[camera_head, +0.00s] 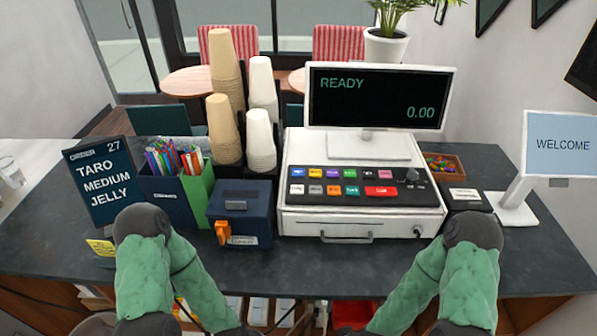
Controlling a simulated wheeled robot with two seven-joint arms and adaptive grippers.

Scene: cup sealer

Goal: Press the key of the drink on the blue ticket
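The dark blue ticket (103,181) stands on the left of the counter and reads "27 TARO MEDIUM JELLY". The white cash register (362,212) stands at the middle right of the counter. Its key panel (350,186) has two rows of small coloured keys, a wide red key (381,191) and some dark keys at the right; the small key labels are too small to read. The register screen (377,97) shows "READY" and "0.00". My two green arms rise from the bottom edge, left and right, bent at dark joints. Neither gripper shows in the picture.
A dark blue box (240,213) with an orange switch stands left of the register. Behind it are several cup stacks (261,140) and a pen holder (174,188). A "WELCOME" screen (563,145) stands at the right. The counter front before the register is clear.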

